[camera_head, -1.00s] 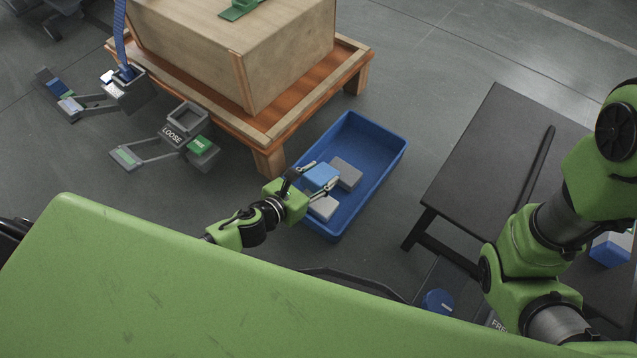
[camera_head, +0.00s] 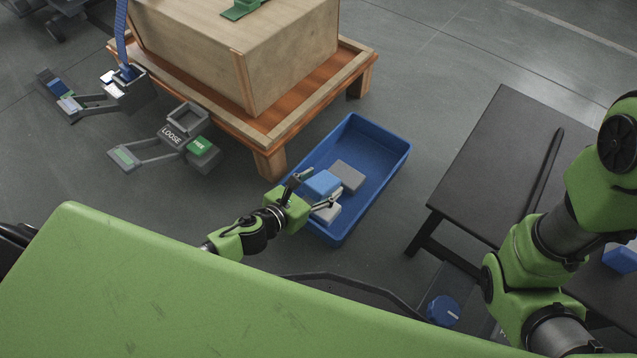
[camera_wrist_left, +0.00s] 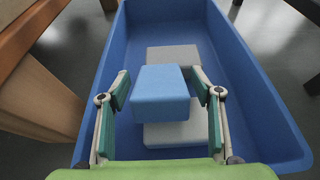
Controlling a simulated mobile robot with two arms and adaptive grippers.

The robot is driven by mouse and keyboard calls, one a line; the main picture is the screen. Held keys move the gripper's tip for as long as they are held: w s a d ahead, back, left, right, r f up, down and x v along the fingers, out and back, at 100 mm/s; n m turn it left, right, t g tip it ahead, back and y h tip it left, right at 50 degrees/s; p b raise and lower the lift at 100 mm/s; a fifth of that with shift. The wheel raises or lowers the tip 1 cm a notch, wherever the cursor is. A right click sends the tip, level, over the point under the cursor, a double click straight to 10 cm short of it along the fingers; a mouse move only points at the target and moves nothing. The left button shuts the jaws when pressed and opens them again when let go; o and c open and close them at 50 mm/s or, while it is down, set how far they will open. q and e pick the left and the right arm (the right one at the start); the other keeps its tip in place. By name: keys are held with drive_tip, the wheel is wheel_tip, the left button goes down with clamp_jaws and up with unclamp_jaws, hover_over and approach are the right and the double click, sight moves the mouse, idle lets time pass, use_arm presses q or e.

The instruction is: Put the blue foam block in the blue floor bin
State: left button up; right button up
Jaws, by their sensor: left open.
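The blue foam block (camera_head: 322,184) is inside the blue floor bin (camera_head: 383,185), at the bin's near end, among grey blocks. In the left wrist view the blue block (camera_wrist_left: 160,92) overlaps two grey blocks, and I cannot tell exactly what it rests on. My left gripper (camera_head: 322,187) reaches into the bin with its fingers on either side of the blue block. In the left wrist view the open left gripper (camera_wrist_left: 161,90) shows a gap between each finger and the block. My right gripper is out of view.
Grey blocks (camera_head: 348,176) and (camera_head: 327,214) lie in the bin. A wooden pallet (camera_head: 270,165) with a large crate (camera_head: 245,60) stands close to the bin's left. A dark table (camera_head: 490,150) is to the right, with another blue item (camera_head: 621,257) near my right arm. Floor shows between bin and table.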

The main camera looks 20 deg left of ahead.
sight(311, 189)
use_arm(q)
drive_tip(key=shift+f, duration=0.1)
drive_tip(key=p+v, duration=0.1)
drive_tip(key=v, duration=0.1)
drive_tip(key=p+v, duration=0.2)
drive_tip(key=v, duration=0.1)
drive_tip(key=shift+w+a+r, duration=0.1)
drive_tip(key=shift+w+r, duration=0.05)
drive_tip(key=shift+r, duration=0.15)
drive_tip(key=p+v, duration=0.2)
drive_tip(key=v, duration=0.7)
drive_tip(key=shift+f, duration=0.2)
drive_tip(key=shift+w, duration=0.1)
